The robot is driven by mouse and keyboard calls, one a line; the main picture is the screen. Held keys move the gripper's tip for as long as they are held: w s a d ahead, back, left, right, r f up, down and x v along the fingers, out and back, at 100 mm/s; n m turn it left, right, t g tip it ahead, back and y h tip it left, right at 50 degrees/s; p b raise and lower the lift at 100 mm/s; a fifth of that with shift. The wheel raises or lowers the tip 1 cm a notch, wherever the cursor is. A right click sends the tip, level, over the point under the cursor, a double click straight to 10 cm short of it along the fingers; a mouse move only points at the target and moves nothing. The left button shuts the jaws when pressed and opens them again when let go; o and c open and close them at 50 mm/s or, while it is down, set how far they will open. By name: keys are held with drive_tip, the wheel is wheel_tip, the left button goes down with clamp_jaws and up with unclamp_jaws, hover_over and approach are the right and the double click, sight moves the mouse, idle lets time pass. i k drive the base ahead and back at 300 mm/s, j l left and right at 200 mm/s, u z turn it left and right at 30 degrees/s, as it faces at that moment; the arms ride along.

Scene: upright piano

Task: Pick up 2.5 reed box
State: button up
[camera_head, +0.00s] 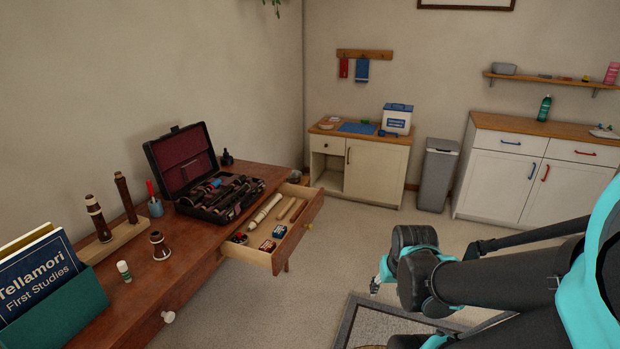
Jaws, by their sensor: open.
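An open drawer (250,256) juts from the wooden desk. Near its front lie two small boxes, a blue one with red (280,231) and a dark one with red and white (267,246). Their print is too small to read, so I cannot tell which is the 2.5 reed box. My gripper (375,286) shows only in part at the end of my dark and teal arm. It is open, well to the right of the drawer and apart from both boxes; nothing shows in it.
The drawer also holds a round tin (240,238) and pale wooden pieces (266,208). On the desk (185,262) stand an open instrument case (180,162), upright wooden instrument joints (97,218) and a green book holder (66,310). Carpet (330,255) lies clear between drawer and arm.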

sight(269, 245)
drive_tip(key=i+j+u, duration=0.15)
drive_tip(key=i+j, duration=0.3)
drive_tip(key=i+j+u, duration=0.2)
drive_tip(key=i+j, duration=0.2)
drive_tip(key=i, duration=0.15)
